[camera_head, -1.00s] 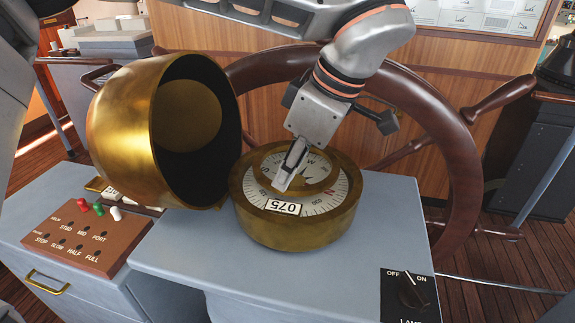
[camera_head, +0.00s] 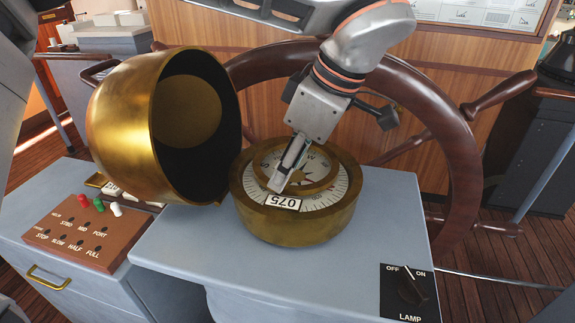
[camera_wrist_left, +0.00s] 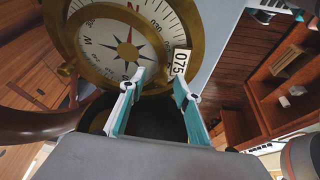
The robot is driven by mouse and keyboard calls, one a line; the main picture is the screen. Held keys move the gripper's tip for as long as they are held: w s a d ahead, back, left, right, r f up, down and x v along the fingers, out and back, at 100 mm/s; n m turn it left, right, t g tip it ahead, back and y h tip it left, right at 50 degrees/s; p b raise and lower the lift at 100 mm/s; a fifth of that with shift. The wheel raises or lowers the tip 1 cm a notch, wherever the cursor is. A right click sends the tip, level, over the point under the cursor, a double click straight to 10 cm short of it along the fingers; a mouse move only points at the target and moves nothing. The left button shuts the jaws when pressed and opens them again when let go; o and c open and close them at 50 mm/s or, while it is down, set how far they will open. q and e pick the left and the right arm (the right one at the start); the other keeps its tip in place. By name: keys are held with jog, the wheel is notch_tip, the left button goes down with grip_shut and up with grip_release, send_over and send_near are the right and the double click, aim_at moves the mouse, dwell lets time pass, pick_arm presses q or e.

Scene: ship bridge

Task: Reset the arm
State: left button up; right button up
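A brass compass (camera_head: 325,222) with a white dial sits on the grey console top. A white card marked 075 (camera_head: 282,202) rests at the near side of its dial; it also shows in the left wrist view (camera_wrist_left: 180,63). My left gripper (camera_head: 279,187) reaches down from the top over the dial, its tips just behind the card in the picture. In the left wrist view its two fingers (camera_wrist_left: 160,85) stand apart with nothing between them, the card just beyond the right fingertip. Whether the fingers touch the compass is unclear. My right gripper is not in view.
A brass hood (camera_head: 125,135) lies tipped on its side left of the compass. A wooden steering wheel (camera_head: 455,130) stands behind. A lamp switch (camera_head: 408,290) is at front right, and a brown panel with pegs (camera_head: 75,235) at left. The console's front (camera_head: 225,265) is clear.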

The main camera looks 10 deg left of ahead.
pick_arm(q)
notch_tip(320, 180, up, 3)
jog(key=shift+f+p, duration=0.15)
jog(key=shift+p, duration=0.8)
notch_tip(320, 180, up, 10)
jog(key=shift+s, duration=0.1)
